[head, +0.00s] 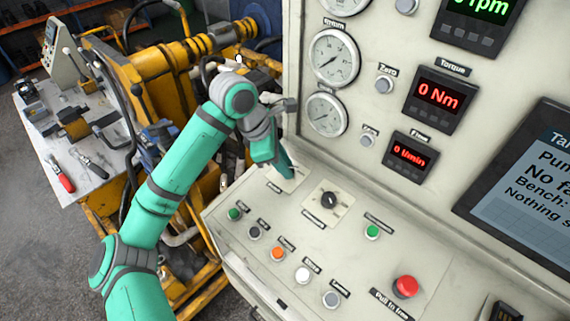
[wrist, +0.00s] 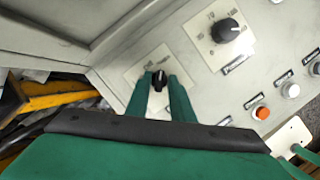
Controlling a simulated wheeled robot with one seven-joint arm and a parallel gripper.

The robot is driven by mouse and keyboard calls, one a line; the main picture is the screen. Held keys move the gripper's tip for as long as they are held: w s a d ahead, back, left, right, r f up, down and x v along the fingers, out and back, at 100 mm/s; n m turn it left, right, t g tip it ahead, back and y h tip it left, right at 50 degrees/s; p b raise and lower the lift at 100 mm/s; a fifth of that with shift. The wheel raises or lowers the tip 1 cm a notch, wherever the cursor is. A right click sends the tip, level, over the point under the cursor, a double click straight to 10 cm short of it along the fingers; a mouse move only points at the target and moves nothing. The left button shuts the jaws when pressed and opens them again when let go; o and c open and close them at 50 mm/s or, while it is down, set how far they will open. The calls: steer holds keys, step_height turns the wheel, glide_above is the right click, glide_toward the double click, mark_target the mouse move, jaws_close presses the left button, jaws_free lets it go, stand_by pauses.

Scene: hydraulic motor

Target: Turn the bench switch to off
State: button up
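The bench switch appears to be the black rotary knob (wrist: 159,82) on a pale square plate at the panel's left corner; its label is not readable. In the wrist view my gripper (wrist: 160,78) has its two green fingers on either side of this knob. The fingers are apart with the knob between the tips; I cannot tell whether they press on it. In the head view my gripper (head: 284,174) points down at the same corner and hides the knob.
Another black dial (head: 329,200) sits just right of my gripper. Push buttons, including an orange one (head: 278,254), line the sloped panel, with a red stop button (head: 405,287) farther right. Gauges and displays stand upright behind. The display screen (head: 535,185) shows partly cut-off text.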

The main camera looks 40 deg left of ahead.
jaws_close()
steer(key=shift+w+n, duration=0.1)
steer(key=shift+n, duration=1)
steer(key=shift+d+n+t+y, duration=0.2)
steer(key=shift+n+t+y, duration=0.1)
steer(key=shift+n, duration=0.1)
steer(key=n+y, duration=0.1)
steer(key=n, duration=0.3)
steer(key=shift+n+t+y, duration=0.3)
steer(key=shift+n, duration=0.6)
steer(key=shift+s+f, duration=0.1)
steer(key=shift+s, duration=0.1)
